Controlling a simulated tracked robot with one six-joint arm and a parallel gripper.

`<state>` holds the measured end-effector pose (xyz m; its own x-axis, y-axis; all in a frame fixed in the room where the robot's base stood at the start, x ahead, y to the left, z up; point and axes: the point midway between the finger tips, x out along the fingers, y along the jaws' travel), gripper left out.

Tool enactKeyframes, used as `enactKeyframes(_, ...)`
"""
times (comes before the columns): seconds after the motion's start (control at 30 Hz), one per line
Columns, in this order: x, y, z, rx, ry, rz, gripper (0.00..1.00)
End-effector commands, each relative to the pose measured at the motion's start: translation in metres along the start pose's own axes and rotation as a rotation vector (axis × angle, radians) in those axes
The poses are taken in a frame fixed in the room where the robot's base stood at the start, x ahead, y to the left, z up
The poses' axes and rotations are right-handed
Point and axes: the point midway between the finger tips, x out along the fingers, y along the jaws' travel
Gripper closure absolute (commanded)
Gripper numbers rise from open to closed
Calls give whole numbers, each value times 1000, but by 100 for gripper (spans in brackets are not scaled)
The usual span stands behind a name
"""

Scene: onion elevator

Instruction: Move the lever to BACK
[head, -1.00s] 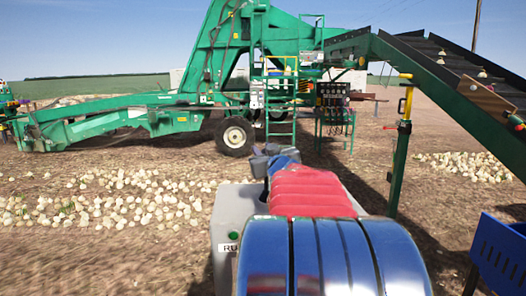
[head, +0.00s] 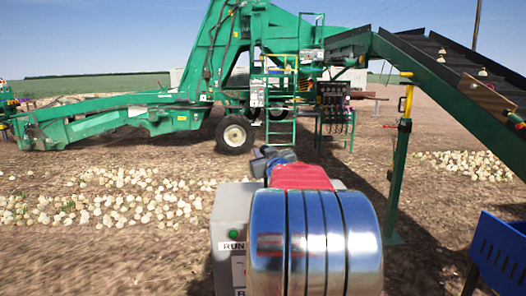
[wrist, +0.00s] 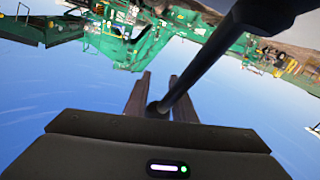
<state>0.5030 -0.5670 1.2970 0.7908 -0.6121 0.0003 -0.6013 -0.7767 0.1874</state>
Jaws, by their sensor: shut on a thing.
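The black lever (wrist: 190,83) shows in the wrist view as a rod that runs from a small knob between my fingers up to a thick dark part at the upper right. My gripper (wrist: 160,78) is shut on the lever at its knob end. In the head view my gripper (head: 268,160) is small and dark beyond my arm, and the lever cannot be made out there. The grey control box (head: 222,213) stands left of my arm, with a green light and a RUN label. A lower label is mostly cut off, with only a B showing.
The green elevator machine (head: 95,118) stands behind, with a wheel and a ladder. A conveyor (head: 430,65) on a green post (head: 401,170) rises at the right. A blue crate (head: 500,255) is at the lower right. Onion piles (head: 110,205) lie on the soil.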

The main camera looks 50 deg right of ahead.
Motion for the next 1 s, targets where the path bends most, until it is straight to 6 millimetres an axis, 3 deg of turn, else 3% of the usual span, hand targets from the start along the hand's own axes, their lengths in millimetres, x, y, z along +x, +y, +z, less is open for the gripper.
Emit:
enactKeyframes(0.1, 1, -8, 7, -6, -10, -12, 100)
enactKeyframes(0.13, 1, -8, 6, -6, -10, -13, 76)
enactKeyframes(0.4, 0, -5, 2, -5, -3, -9, 57)
enactKeyframes(0.77, -3, -4, 0, -4, 1, -6, 56)
enactKeyframes(1.0, -22, -3, -1, -4, 0, -4, 56)
